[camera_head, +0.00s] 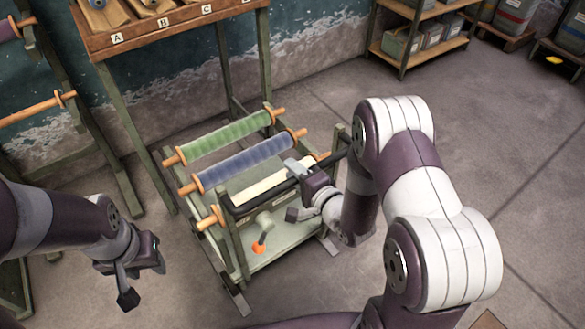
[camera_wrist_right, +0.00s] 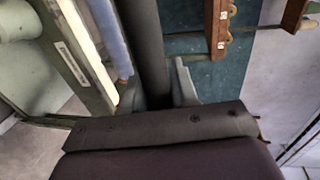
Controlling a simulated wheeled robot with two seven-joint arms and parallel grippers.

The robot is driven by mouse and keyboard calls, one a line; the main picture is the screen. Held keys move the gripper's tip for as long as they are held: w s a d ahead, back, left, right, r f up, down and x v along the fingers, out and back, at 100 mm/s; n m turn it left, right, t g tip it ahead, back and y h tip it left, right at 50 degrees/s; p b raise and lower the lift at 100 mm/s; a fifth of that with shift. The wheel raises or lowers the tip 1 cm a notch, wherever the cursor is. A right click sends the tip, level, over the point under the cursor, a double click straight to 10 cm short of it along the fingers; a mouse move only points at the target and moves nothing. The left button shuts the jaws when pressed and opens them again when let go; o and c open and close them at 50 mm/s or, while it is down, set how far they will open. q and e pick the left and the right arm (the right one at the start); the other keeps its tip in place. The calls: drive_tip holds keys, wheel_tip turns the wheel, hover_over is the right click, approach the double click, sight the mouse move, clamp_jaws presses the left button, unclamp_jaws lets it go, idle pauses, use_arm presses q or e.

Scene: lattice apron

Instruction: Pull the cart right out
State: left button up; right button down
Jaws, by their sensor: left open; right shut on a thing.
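The cart (camera_head: 285,240) is a pale green frame on the floor, with its far end close to the legs of a wooden bench. It carries a green roll (camera_head: 225,137), a blue roll (camera_head: 248,160) and a cream roll (camera_head: 265,187) on wooden rods. A dark handle bar (camera_head: 262,198) crosses its near side. My right gripper (camera_head: 298,170) is shut on the handle bar near its right part; in the right wrist view the bar (camera_wrist_right: 145,45) runs between the fingers (camera_wrist_right: 158,97). My left gripper (camera_head: 143,278) is open and empty, left of the cart and apart from it.
The bench (camera_head: 170,22) with lettered trays stands behind the cart. A rack (camera_head: 65,120) with rods stands at the left. A shelf (camera_head: 420,45) with bins is at the back right. An orange-tipped lever (camera_head: 259,247) shows low on the cart. The floor (camera_head: 520,150) at right is clear.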

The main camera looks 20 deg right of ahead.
drive_tip(key=shift+s+f, duration=0.15)
drive_tip(key=shift+f, duration=0.05)
drive_tip(key=c, duration=1.2)
unclamp_jaws()
drive_tip(key=shift+c, duration=0.2)
drive_tip(key=shift+o, duration=1.3)
drive_tip(key=shift+s+d, duration=0.1)
drive_tip(key=shift+s, duration=0.05)
drive_tip(key=shift+r, duration=0.15)
drive_tip(key=shift+s+d+r, duration=0.1)
drive_tip(key=shift+s+d, duration=0.05)
drive_tip(key=shift+s, duration=0.05)
drive_tip(key=p+v, duration=0.2)
drive_tip(key=v, duration=1)
drive_tip(key=shift+s, duration=0.15)
